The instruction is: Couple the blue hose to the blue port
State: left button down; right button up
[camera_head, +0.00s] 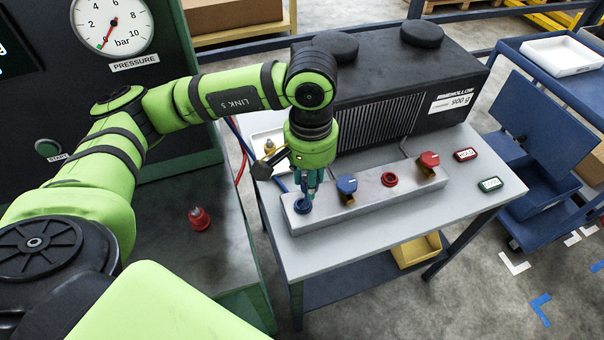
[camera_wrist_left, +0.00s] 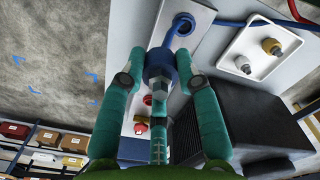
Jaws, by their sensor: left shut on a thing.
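My left gripper (camera_head: 312,192) points down over the left end of the grey port block (camera_head: 372,206). In the left wrist view its teal fingers (camera_wrist_left: 160,78) are shut on the blue hose's coupling (camera_wrist_left: 160,62), a blue collar with a metal hex part. The blue port (camera_head: 302,206) is a blue ring on the block, just beside and below the fingertips. It also shows in the wrist view (camera_wrist_left: 183,23), offset from the coupling and seemingly apart from it. The exact gap is hard to judge. The blue hose (camera_head: 280,184) is partly hidden behind the gripper. My right gripper is out of view.
A blue knob (camera_head: 347,185), a red port (camera_head: 390,179) and a red knob (camera_head: 429,159) are along the block. A white tray (camera_wrist_left: 288,37) with metal fittings lies behind. A black finned unit (camera_head: 440,75) stands at the back.

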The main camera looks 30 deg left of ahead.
pick_arm(q)
jog(key=w+a+f+n+p, duration=0.2)
jog(key=f+n, duration=0.3)
jog(key=n, duration=0.4)
jog(key=shift+w+a+f, duration=0.4)
jog(key=shift+w+a, duration=0.25)
jog(key=shift+w, duration=0.05)
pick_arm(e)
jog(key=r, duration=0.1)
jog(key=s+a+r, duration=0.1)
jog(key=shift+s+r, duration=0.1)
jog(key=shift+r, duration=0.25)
pick_arm(q)
jog(key=shift+f, duration=0.1)
jog(key=shift+f+b, duration=0.65)
jog(key=shift+f, duration=0.8)
jog(key=shift+f+b, duration=0.75)
jog(key=shift+f, duration=0.6)
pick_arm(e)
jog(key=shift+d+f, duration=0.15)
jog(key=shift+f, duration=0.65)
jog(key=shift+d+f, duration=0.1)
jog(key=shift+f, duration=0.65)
pick_arm(q)
jog(key=shift+b, duration=0.75)
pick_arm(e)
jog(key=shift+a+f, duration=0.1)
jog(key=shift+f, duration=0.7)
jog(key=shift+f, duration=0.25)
